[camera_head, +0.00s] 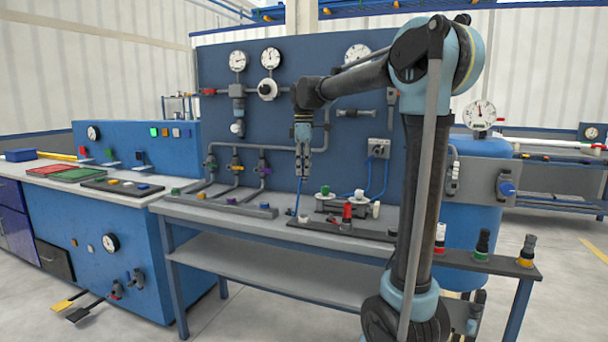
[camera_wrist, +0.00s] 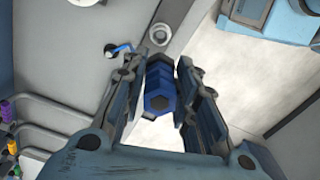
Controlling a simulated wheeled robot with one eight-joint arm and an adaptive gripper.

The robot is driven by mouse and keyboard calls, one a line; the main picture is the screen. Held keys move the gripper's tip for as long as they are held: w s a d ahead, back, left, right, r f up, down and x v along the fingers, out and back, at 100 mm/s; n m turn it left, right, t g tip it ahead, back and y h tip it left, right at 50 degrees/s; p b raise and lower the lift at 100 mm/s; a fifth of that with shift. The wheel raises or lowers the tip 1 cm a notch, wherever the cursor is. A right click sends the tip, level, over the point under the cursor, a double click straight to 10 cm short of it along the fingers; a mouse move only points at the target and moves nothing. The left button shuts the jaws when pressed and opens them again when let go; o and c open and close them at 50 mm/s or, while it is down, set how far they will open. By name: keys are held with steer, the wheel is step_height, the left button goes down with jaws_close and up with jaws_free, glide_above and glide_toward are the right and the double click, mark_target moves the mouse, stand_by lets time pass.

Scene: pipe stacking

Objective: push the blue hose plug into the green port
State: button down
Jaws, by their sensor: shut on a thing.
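My gripper (camera_head: 303,174) points down above the bench, in front of the blue panel. In the wrist view, its fingers (camera_wrist: 160,92) are closed around the blue hose plug (camera_wrist: 158,88), a dark blue hexagonal piece. In the head view the plug is too small to make out between the fingers. A small green fitting (camera_head: 176,191) sits at the left end of the grey rail on the bench, to the left of my gripper and apart from it. It may be the green port; I cannot tell for sure.
A green knob (camera_head: 325,191) and a red fitting (camera_head: 348,212) stand right of my gripper. Blue hoses (camera_head: 381,180) hang from a grey box.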

mark_target(304, 157)
steer(key=shift+r, duration=1.55)
steer(key=shift+s, duration=0.15)
